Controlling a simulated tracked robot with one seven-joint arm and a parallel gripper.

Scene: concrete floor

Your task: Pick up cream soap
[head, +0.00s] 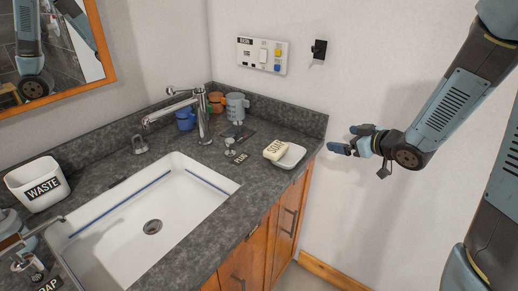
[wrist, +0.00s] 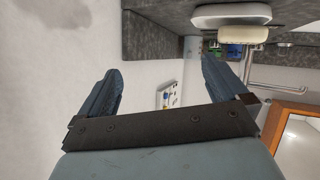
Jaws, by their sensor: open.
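The cream soap (head: 276,150) is a small pale bar with dark lettering. It rests on a white soap dish (head: 292,158) at the right end of the grey counter. In the wrist view the soap (wrist: 243,34) shows at the upper right, against the white dish (wrist: 231,14); this view appears upside down. My gripper (head: 340,147) is to the right of the dish, in front of the white wall and apart from the soap. In the wrist view its two fingers (wrist: 158,75) are spread with nothing between them.
The grey counter (head: 228,178) holds a white sink (head: 110,245), a chrome faucet (head: 202,120) and several cups, including a blue one (head: 185,121). A white waste bin (head: 38,183) stands at left. A wall panel (head: 262,56) and black hook (head: 319,47) are above. Space beside the counter is free.

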